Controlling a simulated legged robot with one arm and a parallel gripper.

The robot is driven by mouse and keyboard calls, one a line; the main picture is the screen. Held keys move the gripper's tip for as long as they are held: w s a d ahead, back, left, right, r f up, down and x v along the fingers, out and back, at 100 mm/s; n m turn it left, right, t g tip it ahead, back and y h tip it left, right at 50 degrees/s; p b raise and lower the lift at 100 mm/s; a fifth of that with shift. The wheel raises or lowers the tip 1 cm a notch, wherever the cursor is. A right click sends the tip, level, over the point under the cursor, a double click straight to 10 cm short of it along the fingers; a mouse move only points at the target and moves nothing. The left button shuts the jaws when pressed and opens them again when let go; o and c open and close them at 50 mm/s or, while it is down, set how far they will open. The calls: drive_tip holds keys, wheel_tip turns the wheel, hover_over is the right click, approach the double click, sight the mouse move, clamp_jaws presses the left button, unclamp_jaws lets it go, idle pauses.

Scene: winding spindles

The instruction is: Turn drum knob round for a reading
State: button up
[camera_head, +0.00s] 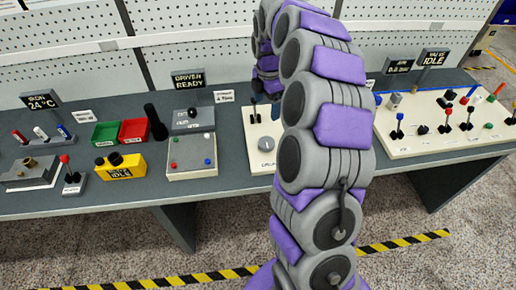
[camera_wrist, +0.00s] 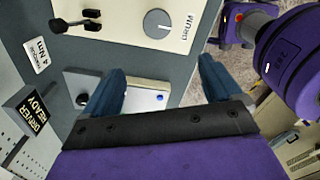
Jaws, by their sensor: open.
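The drum knob is a grey disc with a white pointer line. In the wrist view the drum knob (camera_wrist: 157,23) sits on a cream panel (camera_wrist: 120,45), beside the printed word DRUM. In the head view the drum knob (camera_head: 266,143) shows just left of my arm, which covers the right part of its panel. My gripper (camera_wrist: 162,64) is open in the wrist view, its two blue fingers spread with nothing between them. The knob lies beyond the fingertips, apart from them. The head view does not show the fingers clearly.
A black lever switch (camera_wrist: 82,21) stands on the same panel. A grey box with coloured buttons (camera_head: 192,158) and the DRIVER READY sign (camera_head: 188,80) are to its left. A panel of several levers (camera_head: 440,130) lies right. A pegboard (camera_head: 200,40) backs the bench.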

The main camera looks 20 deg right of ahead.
drive_tip(key=f, duration=0.1)
drive_tip(key=b, duration=0.4)
approach(267, 142)
drive_tip(key=shift+n, duration=0.4)
wheel_tip(267, 142, down, 9)
drive_tip(key=shift+a+r, duration=0.1)
drive_tip(key=shift+a, duration=0.05)
drive_tip(key=shift+c, duration=0.2)
drive_tip(key=c, duration=1)
